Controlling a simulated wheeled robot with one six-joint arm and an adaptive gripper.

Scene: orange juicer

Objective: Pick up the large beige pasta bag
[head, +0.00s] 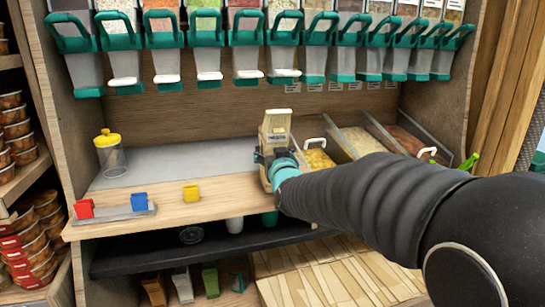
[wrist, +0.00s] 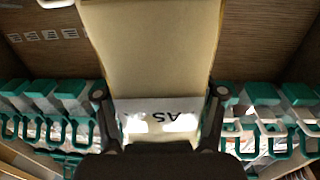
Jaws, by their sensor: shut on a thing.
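The large beige pasta bag (head: 276,127) stands upright above the wooden counter in the head view, at the end of my arm. In the wrist view the beige bag (wrist: 152,50) fills the middle, with a white label showing dark letters. My gripper (wrist: 160,110) has one finger on each side of the bag and is shut on it. In the head view my gripper (head: 272,158) is around the bag's middle. I cannot tell whether the bag's base touches the counter, as my arm partly hides it.
Teal-handled dispensers (head: 205,40) hang along the back. Bins of dry food (head: 360,140) stand to the right of the bag. The grey counter mat (head: 185,160) is mostly clear.

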